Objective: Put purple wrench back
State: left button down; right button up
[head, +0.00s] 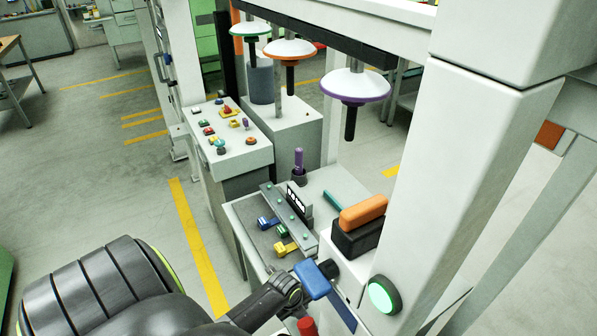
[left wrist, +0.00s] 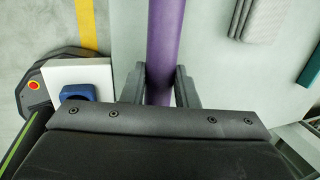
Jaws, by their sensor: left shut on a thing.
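My left gripper (left wrist: 160,88) is shut on a long purple bar (left wrist: 165,40), which I take to be the purple wrench's handle. The bar runs up between the two dark fingers and out of the top of the left wrist view, so its far end is hidden. In the head view I cannot make out the gripper's fingers or the held bar clearly. A separate purple upright piece (head: 299,158) stands in a dark cup (head: 299,176) on the bench there. My right gripper is not in view.
A slotted rack (head: 290,210) on the bench has blue (head: 268,223) and yellow (head: 286,246) pieces beside it. An orange block (head: 363,212) lies on a black one. A white pillar (head: 455,160) stands right.

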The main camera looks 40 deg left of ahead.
pick_arm(q)
jog(key=c, duration=1.1)
grip_release()
jog(key=shift+o, duration=0.2)
notch_tip(320, 180, up, 6)
jog(key=p, duration=0.5)
jog(key=shift+f+p, duration=0.2)
jog(key=shift+p, duration=0.2)
jog(key=shift+r, duration=1.25)
